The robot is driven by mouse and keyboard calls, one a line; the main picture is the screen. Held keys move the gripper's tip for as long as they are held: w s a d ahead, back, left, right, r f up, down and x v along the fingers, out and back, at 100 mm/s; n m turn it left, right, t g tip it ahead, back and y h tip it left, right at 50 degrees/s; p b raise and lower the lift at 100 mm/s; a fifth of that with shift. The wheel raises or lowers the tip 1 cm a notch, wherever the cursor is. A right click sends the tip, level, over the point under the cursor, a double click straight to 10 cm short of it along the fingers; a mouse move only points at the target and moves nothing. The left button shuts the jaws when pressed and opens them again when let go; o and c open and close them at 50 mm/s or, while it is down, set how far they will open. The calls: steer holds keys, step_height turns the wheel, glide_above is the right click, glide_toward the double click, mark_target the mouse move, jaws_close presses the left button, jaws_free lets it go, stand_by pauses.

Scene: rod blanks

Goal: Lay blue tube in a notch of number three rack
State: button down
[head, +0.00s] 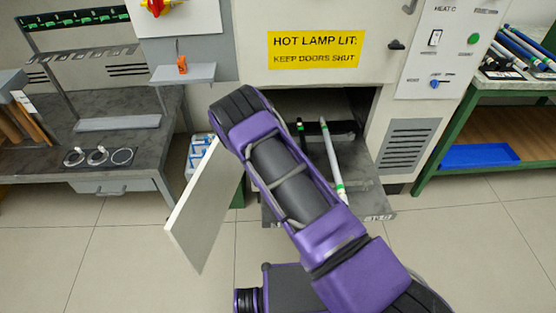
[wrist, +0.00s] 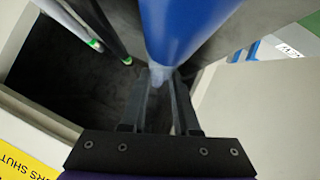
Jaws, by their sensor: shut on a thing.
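A blue tube (wrist: 188,30) fills the upper middle of the wrist view. My gripper (wrist: 160,80) is shut on it, with the fingers at its pale lower part. In the head view my gripper and the blue tube are hidden behind my purple arm, near the open cabinet. On the right bench, several rods (head: 521,44) lie on low holders with small labels (head: 504,75). The numbers are too small to read, so I cannot tell which is the number three rack.
The cabinet's lower compartment is open, its door (head: 203,205) swung out to the left. A blue tray (head: 478,156) is under the right bench. The floor ahead of that bench is clear.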

steer(key=shift+f, duration=0.95)
steer(key=shift+f, duration=0.1)
steer(key=c, duration=0.7)
jaws_free()
steer(key=shift+f, duration=0.1)
steer(key=shift+o, duration=0.2)
steer(key=shift+s+a+r, duration=0.1)
steer(key=shift+s+r, duration=0.1)
steer(key=shift+r, duration=0.2)
steer(key=p+v, duration=0.2)
steer(key=v, duration=0.9)
steer(key=shift+s, duration=0.3)
